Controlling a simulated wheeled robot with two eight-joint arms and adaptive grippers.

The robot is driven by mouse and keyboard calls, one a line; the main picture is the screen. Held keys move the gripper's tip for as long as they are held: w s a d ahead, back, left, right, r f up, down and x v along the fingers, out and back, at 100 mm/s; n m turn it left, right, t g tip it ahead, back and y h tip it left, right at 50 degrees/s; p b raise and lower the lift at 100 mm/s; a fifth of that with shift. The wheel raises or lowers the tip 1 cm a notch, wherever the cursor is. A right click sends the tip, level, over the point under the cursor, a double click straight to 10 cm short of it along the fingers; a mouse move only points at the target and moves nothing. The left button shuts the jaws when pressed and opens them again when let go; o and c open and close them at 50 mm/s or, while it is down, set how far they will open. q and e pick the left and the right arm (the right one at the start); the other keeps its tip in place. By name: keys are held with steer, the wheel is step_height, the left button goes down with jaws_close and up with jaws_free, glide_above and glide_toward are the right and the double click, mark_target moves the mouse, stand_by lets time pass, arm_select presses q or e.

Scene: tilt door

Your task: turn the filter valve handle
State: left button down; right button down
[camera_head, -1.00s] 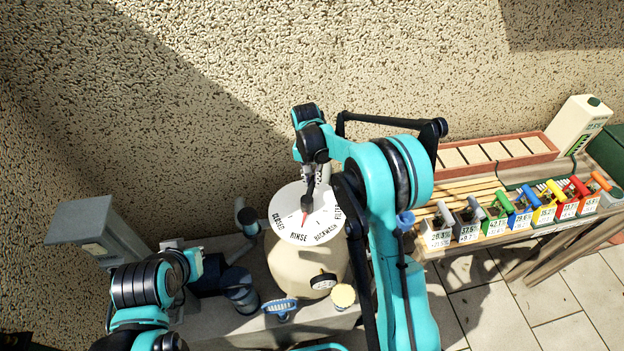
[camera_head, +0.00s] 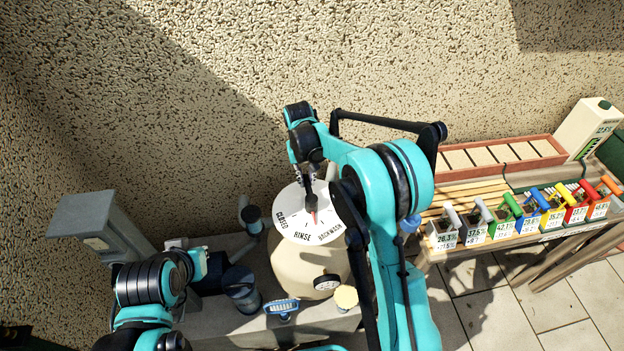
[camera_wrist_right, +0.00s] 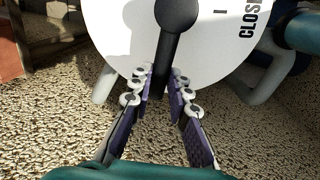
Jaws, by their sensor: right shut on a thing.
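The filter valve is a cream tank (camera_head: 300,262) topped by a white round dial (camera_head: 297,228) with printed words such as CLOSED, RINSE and BACKWASH. A black handle with a red pointer (camera_head: 314,217) lies across the dial. In the head view the pointer is between RINSE and BACKWASH, nearer BACKWASH. My right gripper (camera_head: 308,180) is at the far side of the dial, shut on the handle. In the right wrist view its fingers (camera_wrist_right: 161,88) stand on both sides of the black handle (camera_wrist_right: 172,45). My left arm is at lower left; its gripper cannot be made out.
A pressure gauge (camera_head: 326,282), a blue-handled part (camera_head: 282,306) and a cream knob (camera_head: 346,296) sit before the tank. A grey post box (camera_head: 92,232) stands left. A bench with several small labelled boxes (camera_head: 500,226) is on the right. The rough wall is close behind.

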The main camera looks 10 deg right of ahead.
steer(key=n, duration=0.1)
steer(key=a+n, duration=0.2)
steer(key=shift+s+a+n+b, duration=0.2)
steer(key=shift+s+n+b, duration=0.05)
steer(key=shift+n+b, duration=0.15)
steer(key=a+n, duration=0.1)
steer(key=s+n, duration=0.1)
steer(key=n, duration=0.1)
steer(key=shift+s+a+n+b, duration=0.1)
steer(key=shift+a+n+b, duration=0.2)
steer(key=shift+a, duration=0.1)
steer(key=n, duration=0.1)
steer(key=s+a+n, duration=0.1)
steer(key=n, duration=0.1)
steer(key=shift+s+a+n+t, duration=0.25)
steer(key=shift+s+n+t, duration=0.05)
steer(key=shift+s+a+n+y+b, duration=0.2)
steer(key=shift+s+n, duration=0.3)
steer(key=shift+n, duration=0.4)
steer(key=shift+s+a+n+y+b, duration=0.2)
steer(key=shift+s+n, duration=0.3)
steer(key=shift+n, duration=0.4)
steer(key=c, duration=1.4)
jaws_free()
steer(key=shift+c, duration=0.2)
step_height(320, 180, up, 12)
steer(key=shift+s, duration=0.45)
